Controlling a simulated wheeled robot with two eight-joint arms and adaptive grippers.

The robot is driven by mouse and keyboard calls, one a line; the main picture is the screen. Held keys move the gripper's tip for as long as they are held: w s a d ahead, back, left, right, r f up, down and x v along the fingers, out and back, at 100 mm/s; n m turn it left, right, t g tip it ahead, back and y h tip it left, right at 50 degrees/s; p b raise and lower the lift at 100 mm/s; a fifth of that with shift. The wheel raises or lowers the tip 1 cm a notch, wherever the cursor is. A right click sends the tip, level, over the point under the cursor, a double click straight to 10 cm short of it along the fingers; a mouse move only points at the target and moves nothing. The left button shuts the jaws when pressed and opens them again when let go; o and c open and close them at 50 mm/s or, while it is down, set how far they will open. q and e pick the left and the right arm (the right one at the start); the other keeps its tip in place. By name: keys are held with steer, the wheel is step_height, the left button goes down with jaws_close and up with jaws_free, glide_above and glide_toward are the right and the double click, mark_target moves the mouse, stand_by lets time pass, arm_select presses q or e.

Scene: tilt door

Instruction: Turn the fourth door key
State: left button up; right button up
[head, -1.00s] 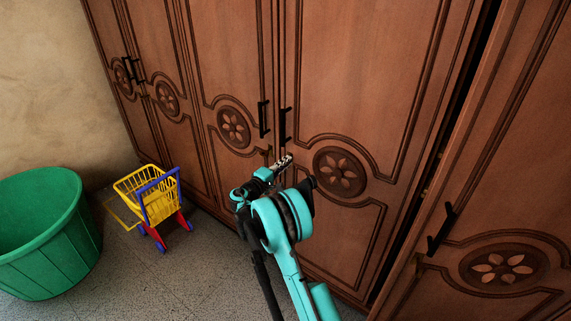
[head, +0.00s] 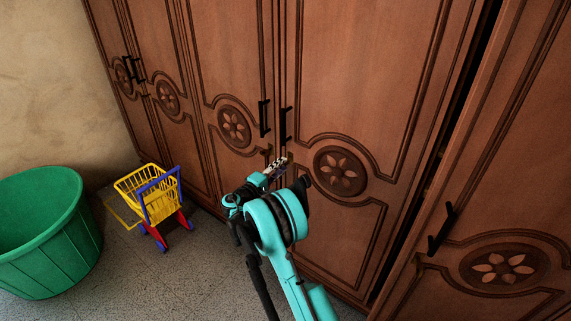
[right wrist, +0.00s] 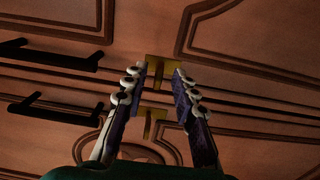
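The wooden wardrobe's fourth door (head: 365,80) from the left looks closed, with a black handle (head: 285,125) at its left edge. In the right wrist view two brass key pieces (right wrist: 160,72) and (right wrist: 153,127) show against the door seam. My right gripper (head: 281,164) is in front of the seam, below the handles. In its wrist view the fingers (right wrist: 158,88) are apart, on either side of the brass pieces. I see no contact with them; the depth between is hard to judge. In the head view the keys are hidden or too small to tell. My left gripper is not in view.
The third door's handle (head: 264,118) is close to the fourth's. The right-hand door (head: 510,170) stands out with a dark gap beside it. A yellow toy cart (head: 142,186) and a green tub (head: 50,245) stand on the floor at left.

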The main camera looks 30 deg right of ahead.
steer(key=v, duration=0.8)
steer(key=shift+a, duration=0.2)
steer(key=shift+s, duration=0.1)
steer(key=s+r+y, duration=0.4)
steer(key=s+r, duration=0.1)
steer(key=s+a+m+y, duration=0.1)
steer(key=s+a+y, duration=0.3)
steer(key=s, duration=0.5)
steer(key=s+a+f+m+y, duration=0.1)
steer(key=s+a+m+y, duration=0.1)
steer(key=s+a+y, duration=0.2)
steer(key=s+a+m+y, duration=0.1)
steer(key=s+a+y, duration=0.3)
steer(key=s+a, duration=0.4)
steer(key=s, duration=0.7)
steer(key=shift+s+a+f+y, duration=0.3)
steer(key=shift+s+a+f, duration=0.05)
steer(key=shift+s, duration=0.05)
